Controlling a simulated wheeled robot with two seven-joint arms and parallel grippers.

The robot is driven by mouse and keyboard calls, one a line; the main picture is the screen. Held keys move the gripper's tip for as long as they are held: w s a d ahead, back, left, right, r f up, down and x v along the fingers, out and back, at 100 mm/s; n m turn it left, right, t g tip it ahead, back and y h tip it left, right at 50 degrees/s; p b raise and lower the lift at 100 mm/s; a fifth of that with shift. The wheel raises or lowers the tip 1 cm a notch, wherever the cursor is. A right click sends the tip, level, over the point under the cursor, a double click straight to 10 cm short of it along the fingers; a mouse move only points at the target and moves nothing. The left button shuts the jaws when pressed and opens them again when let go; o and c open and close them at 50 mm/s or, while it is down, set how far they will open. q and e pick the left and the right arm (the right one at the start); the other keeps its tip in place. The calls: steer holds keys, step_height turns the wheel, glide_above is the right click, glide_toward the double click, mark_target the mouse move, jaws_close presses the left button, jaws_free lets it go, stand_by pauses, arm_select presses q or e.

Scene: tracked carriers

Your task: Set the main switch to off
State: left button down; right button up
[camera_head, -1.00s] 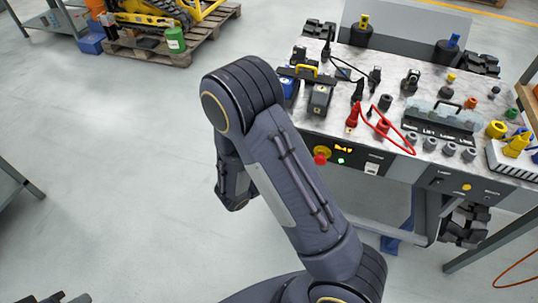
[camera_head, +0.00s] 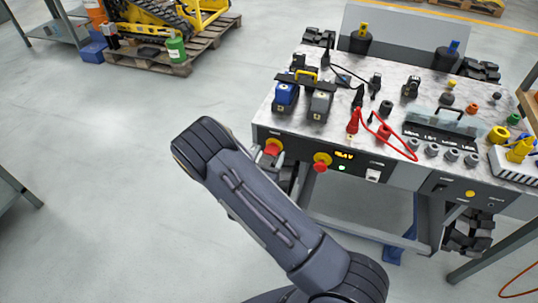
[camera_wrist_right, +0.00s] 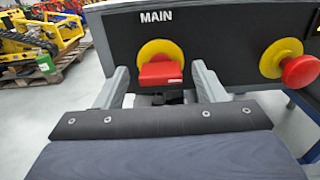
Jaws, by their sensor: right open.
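The main switch (camera_wrist_right: 160,72) is a red handle on a round yellow plate, under the white word MAIN on a dark front panel. Its red block looks wider than tall, lying roughly level. In the head view the main switch (camera_head: 272,147) sits at the left end of the bench front. My right gripper (camera_wrist_right: 160,69) is open, one finger left and one right of the red handle, apparently apart from it. In the head view my forearm mostly hides this gripper. My left gripper is not in view.
A red mushroom button (camera_wrist_right: 299,71) on a yellow plate sits right of the switch; it also shows in the head view (camera_head: 322,161). The bench top (camera_head: 400,75) carries battery packs, a red cable and several knobs. A pallet (camera_head: 190,60) stands far back left.

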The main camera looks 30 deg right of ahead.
steer(key=shift+d, duration=0.1)
steer(key=c, duration=1)
